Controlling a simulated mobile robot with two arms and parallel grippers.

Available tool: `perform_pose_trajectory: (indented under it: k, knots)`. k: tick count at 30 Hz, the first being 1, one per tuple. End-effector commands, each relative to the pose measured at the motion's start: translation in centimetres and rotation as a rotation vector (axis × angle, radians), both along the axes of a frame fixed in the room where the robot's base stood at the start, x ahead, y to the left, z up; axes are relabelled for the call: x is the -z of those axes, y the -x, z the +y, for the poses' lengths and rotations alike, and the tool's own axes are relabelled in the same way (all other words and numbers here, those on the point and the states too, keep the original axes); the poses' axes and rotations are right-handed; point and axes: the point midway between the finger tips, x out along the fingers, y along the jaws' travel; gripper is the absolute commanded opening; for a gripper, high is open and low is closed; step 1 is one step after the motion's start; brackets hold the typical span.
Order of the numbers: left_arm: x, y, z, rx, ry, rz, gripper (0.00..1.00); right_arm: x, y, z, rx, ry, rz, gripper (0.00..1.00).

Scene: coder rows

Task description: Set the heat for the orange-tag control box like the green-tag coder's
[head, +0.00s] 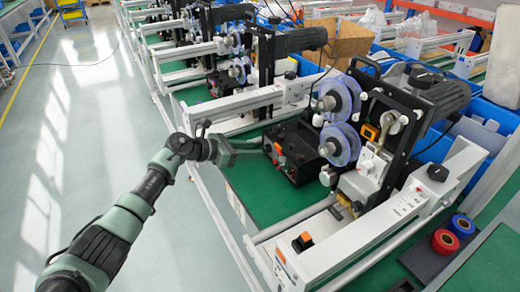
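A black control box (292,158) with small red and orange controls on its front sits on the green bench of the nearest row. I cannot make out a green tag or any heat reading. My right gripper is not in view.
A coder with clear purple-tinted reels (340,120) stands just right of the box. Red and blue ribbon rolls (446,241) lie on a dark tray at the lower right. More coder rows stand behind. The floor aisle (70,130) on the left is clear.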

Motion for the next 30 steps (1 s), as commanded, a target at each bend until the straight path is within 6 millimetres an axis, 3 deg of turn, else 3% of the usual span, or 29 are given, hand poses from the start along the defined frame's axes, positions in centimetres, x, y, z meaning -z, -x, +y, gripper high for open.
perform_pose_trajectory:
  k: [8, 20, 24, 30]
  knots:
    - [1.2, -1.7, -2.6, 0.000, 0.004, 0.001, 0.35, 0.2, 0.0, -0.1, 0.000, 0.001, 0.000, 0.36]
    - [1.4, -1.9, -3.0, -0.001, 0.003, 0.000, 0.35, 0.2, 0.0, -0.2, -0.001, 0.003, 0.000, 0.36]
    - [1.4, -1.9, -3.0, -0.001, 0.003, 0.000, 0.00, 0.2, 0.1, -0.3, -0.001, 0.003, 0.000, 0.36]
    - [1.5, -1.9, -3.0, -0.002, -0.002, -0.006, 0.00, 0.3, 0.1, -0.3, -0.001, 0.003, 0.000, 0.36]
